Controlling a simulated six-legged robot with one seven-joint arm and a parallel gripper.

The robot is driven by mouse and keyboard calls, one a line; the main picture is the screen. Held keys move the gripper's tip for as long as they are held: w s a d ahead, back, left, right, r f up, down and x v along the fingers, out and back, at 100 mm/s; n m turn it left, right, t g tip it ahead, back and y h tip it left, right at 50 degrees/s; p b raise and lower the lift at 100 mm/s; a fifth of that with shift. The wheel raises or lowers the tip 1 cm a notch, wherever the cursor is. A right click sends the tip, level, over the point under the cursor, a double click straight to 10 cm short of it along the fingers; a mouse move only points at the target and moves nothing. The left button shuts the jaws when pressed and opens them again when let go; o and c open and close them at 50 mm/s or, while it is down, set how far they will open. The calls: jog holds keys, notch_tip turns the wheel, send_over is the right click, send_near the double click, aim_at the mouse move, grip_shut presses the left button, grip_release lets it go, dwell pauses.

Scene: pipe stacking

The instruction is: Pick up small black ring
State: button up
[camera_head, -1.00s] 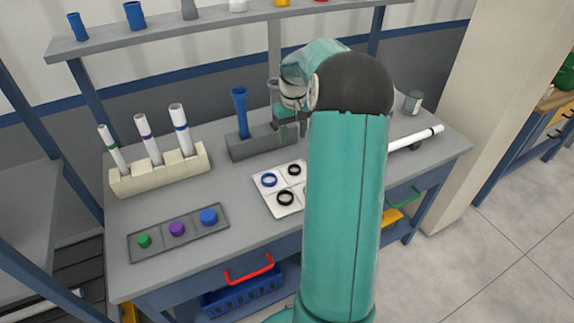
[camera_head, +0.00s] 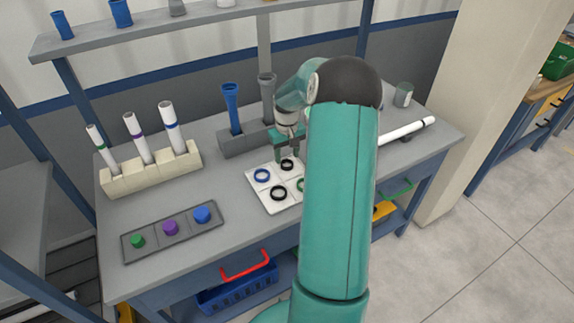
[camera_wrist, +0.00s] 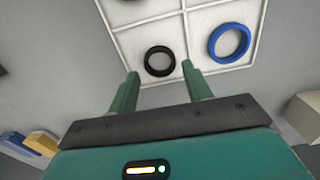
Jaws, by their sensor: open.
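The small black ring (camera_head: 287,165) lies in the back compartment of a white divided tray (camera_head: 256,190), to the right of a blue ring (camera_head: 262,176). My gripper (camera_head: 288,157) is low over the back of the tray, close to the small black ring. In the wrist view, the small black ring (camera_wrist: 159,60) lies just beyond and between the open fingertips (camera_wrist: 161,72), with nothing held. The blue ring (camera_wrist: 229,42) is to its right there. A larger black ring (camera_head: 279,194) lies in a front compartment. A green ring (camera_head: 301,185) is partly hidden by my arm.
A grey block with a blue tube (camera_head: 231,108) stands behind the tray. A cream rack (camera_head: 150,170) with several white tubes is at the left. A grey holder (camera_head: 171,234) with coloured caps lies in front. A white pipe (camera_head: 407,130) lies at the right.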

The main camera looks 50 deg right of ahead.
aim_at(287, 160)
notch_tip(287, 160, down, 3)
jog(key=shift+f, duration=0.1)
jog(key=c, duration=0.7)
